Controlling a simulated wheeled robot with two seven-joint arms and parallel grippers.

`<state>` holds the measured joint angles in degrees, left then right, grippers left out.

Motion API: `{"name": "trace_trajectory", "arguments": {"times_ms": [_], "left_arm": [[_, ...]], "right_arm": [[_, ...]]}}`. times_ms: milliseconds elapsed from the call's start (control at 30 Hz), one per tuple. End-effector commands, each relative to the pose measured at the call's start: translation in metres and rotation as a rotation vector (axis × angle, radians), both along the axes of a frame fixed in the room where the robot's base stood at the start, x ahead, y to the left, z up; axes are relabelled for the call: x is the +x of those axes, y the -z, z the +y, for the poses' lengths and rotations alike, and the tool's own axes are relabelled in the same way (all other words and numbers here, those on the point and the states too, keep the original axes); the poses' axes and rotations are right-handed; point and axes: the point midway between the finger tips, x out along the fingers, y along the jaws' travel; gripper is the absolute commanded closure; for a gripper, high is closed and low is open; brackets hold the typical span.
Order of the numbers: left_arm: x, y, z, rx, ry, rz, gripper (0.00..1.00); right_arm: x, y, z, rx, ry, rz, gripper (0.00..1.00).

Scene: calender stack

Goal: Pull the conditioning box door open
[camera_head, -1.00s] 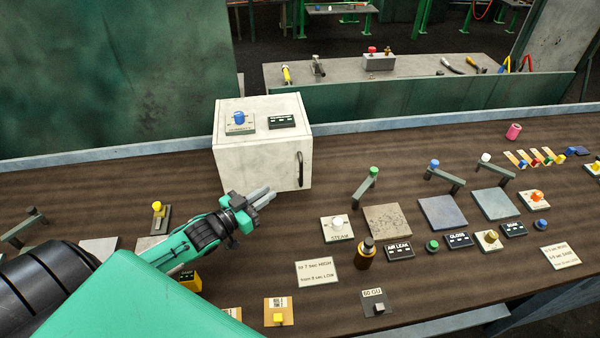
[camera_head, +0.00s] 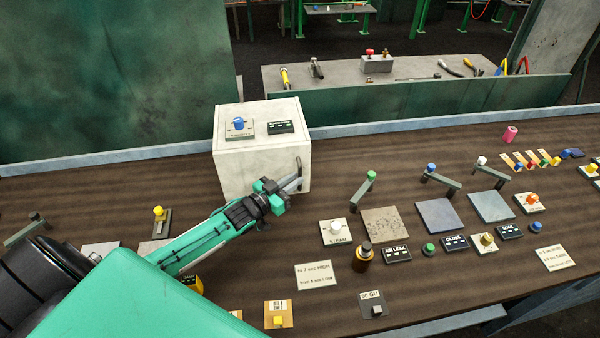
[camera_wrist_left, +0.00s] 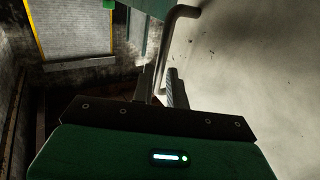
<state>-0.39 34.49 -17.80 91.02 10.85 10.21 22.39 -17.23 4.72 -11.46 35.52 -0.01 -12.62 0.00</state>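The conditioning box (camera_head: 245,172) is a pale cube on the bench, and its door appears closed. The dark bar handle (camera_head: 299,173) is upright at the right end of its front face. My left gripper (camera_head: 293,183) is at the handle, its fingers pointing right and slightly up. In the left wrist view the bent handle (camera_wrist_left: 168,45) runs down between the two fingers of my left gripper (camera_wrist_left: 161,88). The fingers stand apart on either side of it, and firm contact cannot be made out. My right gripper is not in view.
A blue knob (camera_head: 239,123) and a dark label plate (camera_head: 280,127) are on the box top. To the right stand a green-tipped lever (camera_head: 364,189), a STEAM knob plate (camera_head: 335,232) and a dark bottle (camera_head: 363,256). Bare bench lies between the box and the lever.

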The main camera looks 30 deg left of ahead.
Motion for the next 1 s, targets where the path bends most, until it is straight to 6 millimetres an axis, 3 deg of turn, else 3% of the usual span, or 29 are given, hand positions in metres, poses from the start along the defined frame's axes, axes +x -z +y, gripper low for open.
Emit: {"name": "trace_trajectory", "arguments": {"times_ms": [300, 667, 733, 1000], "left_arm": [[0.028, -0.001, -0.009, 0.0, 0.0, -0.001, 0.85], [0.03, 0.0, -0.01, 0.0, 0.0, 0.0, 0.85], [0.03, 0.0, -0.01, 0.0, 0.0, 0.0, 0.99], [0.029, 0.0, -0.01, 0.0, 0.002, 0.0, 1.0]], "right_arm": [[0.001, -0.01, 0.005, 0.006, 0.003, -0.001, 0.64], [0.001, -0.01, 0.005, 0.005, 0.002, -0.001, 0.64], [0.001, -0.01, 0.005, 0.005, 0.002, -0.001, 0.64], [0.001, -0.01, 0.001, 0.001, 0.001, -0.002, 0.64]]}}
